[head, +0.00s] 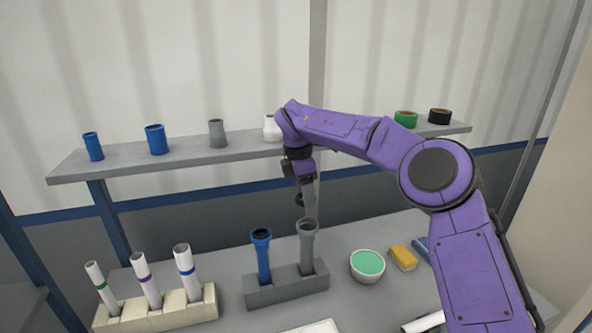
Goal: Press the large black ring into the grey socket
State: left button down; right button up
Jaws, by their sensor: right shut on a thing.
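The grey socket (307,228) is the flared open mouth of a grey pipe standing upright in the right hole of a grey block (287,286). My right gripper (304,203) points down just above this mouth. It is shut on a small dark thing, which looks like the large black ring; the gripper mostly hides it and its outline is unclear. I cannot tell whether the ring touches the socket. My left gripper is not in view.
A blue pipe (262,257) stands left of the grey one. A cream rack (160,313) holds white pipes. A bowl (367,267) and a yellow sponge (403,257) are to the right. The shelf (185,157) behind holds fittings, green (405,118) and black (439,116) rolls.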

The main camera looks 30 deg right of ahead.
jog(key=shift+m, duration=0.4)
jog(key=f+b, duration=0.5)
jog(key=f, duration=0.1)
jog(key=shift+s+d+b, duration=0.15)
jog(key=shift+d+b, duration=0.05)
jog(key=shift+b, duration=0.2)
jog(key=shift+f+b, duration=0.2)
jog(key=shift+b, duration=0.1)
jog(key=shift+d, duration=0.1)
jog(key=shift+f+b, duration=0.15)
jog(key=shift+b, duration=0.25)
